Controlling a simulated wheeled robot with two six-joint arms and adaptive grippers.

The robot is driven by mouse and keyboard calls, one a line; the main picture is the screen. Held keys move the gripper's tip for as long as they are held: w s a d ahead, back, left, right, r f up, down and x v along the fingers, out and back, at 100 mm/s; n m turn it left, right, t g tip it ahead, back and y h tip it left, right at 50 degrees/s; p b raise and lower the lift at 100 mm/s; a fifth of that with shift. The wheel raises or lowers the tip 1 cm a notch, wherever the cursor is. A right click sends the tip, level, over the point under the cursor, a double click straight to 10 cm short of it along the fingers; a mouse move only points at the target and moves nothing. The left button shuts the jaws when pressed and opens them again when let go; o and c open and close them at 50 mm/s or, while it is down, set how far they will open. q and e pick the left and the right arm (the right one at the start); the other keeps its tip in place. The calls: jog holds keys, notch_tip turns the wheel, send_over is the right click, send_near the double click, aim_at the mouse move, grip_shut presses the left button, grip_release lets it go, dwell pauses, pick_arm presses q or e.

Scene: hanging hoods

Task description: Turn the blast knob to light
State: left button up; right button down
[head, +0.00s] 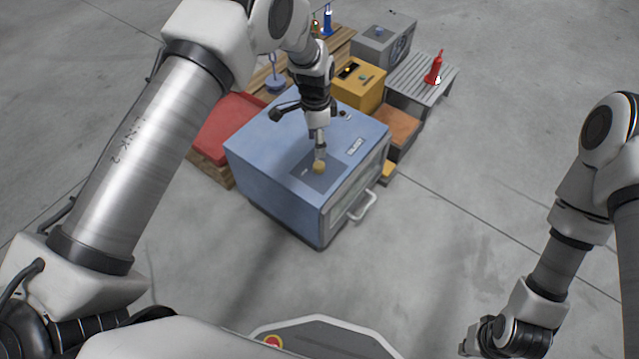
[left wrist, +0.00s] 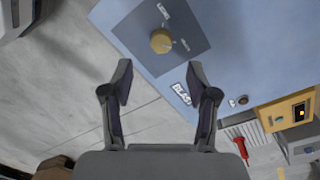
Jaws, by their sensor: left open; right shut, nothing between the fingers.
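The blast knob is a small round yellow knob (head: 319,168) on a dark grey panel on top of a blue box (head: 262,150). In the left wrist view the knob (left wrist: 161,41) lies beyond the open fingertips, with two small labels beside it, too small to read. A white label reading "BLAST" (left wrist: 182,93) is on the blue top. My left gripper (head: 319,153) is open and points down close over the knob; contact cannot be told. The left gripper also shows in the left wrist view (left wrist: 163,88) with nothing between its fingers. My right gripper (head: 482,341) is shut and empty, low at the right, away from the box.
The blue box has a front door handle (head: 363,205). Behind it stand a yellow box (head: 358,91), a grey box (head: 372,45), and a grey slatted stand (head: 410,78) bearing a red object (head: 434,68). Floor to the right is clear.

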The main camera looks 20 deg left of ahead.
aim_at(318, 164)
pick_arm(q)
jog(key=shift+w+d+f, duration=0.1)
jog(key=shift+w+f, duration=0.05)
jog(key=shift+f, duration=0.5)
jog(key=f+b, duration=0.1)
jog(key=f, duration=0.2)
jog(key=f+b, duration=0.2)
jog(key=f, duration=0.2)
jog(key=shift+s+d+f, duration=0.1)
jog(key=shift+s, duration=0.1)
grip_shut()
pick_arm(e)
notch_tip(318, 164, down, 4)
jog(key=shift+d+f, duration=0.1)
